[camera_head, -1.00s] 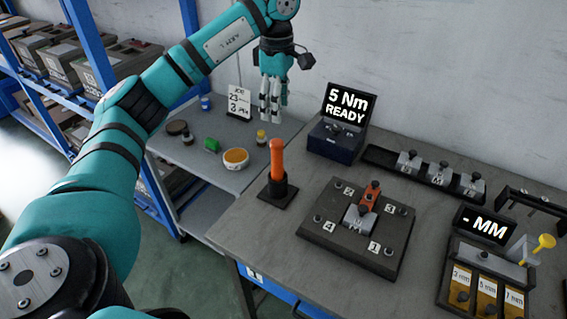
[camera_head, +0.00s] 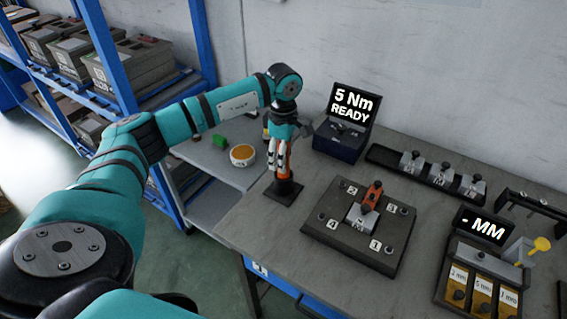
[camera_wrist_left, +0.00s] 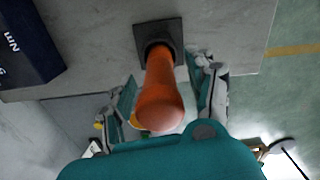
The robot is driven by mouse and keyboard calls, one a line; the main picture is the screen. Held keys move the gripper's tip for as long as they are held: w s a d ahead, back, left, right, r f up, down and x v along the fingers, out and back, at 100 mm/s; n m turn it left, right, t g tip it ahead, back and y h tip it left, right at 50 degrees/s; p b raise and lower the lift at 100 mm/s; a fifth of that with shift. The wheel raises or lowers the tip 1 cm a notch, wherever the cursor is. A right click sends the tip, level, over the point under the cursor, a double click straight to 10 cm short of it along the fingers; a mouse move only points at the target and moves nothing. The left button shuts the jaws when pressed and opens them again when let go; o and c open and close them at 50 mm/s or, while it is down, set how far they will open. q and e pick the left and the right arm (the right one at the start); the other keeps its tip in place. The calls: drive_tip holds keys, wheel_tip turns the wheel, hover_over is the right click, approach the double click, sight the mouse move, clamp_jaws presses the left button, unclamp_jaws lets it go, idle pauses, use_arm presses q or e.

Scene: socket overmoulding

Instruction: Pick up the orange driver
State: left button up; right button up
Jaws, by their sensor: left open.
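The orange driver (camera_head: 287,163) stands upright in its dark square holder (camera_head: 284,193) near the left edge of the workbench. My left gripper (camera_head: 279,168) is lowered around the driver, with its fingers pointing down and partly covering the handle. In the left wrist view the orange handle (camera_wrist_left: 160,100) lies between the two open fingers (camera_wrist_left: 163,92), and the dark holder base (camera_wrist_left: 159,36) shows at its foot. A gap shows beside the handle, so the fingers do not look closed on it. My right gripper is not in view.
A dark fixture plate (camera_head: 337,235) with an orange and grey part stands right of the driver. The "5 Nm READY" display box (camera_head: 343,140) is behind. A side table (camera_head: 207,175) holds a bowl (camera_head: 242,155). A gauge station (camera_head: 478,270) stands at the right.

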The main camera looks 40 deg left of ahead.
use_arm(q)
drive_tip(key=shift+f, duration=0.3)
drive_tip(key=shift+r, duration=0.1)
clamp_jaws()
